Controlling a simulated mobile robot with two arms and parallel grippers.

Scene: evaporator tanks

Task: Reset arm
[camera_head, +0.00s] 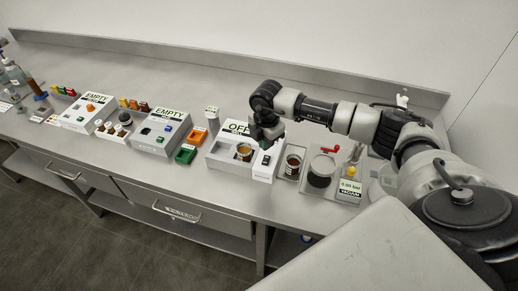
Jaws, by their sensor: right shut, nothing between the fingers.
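My right arm reaches in from the right over the bench. Its gripper (264,138) is shut and empty, small and dark in the head view. It appears in front of or above the white unit with the "OFF" sign (226,158), close to its right part; I cannot tell whether it touches the unit. The gripper hides a part of that unit. My left gripper is not in view.
Two units marked "EMPTY" (156,133) (92,113) stand further left on the steel bench (190,192). Green and orange trays (186,154) lie beside them. A brown-filled beaker (293,166), a dark-topped vessel (320,172) and a vacuum readout (348,190) stand at right.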

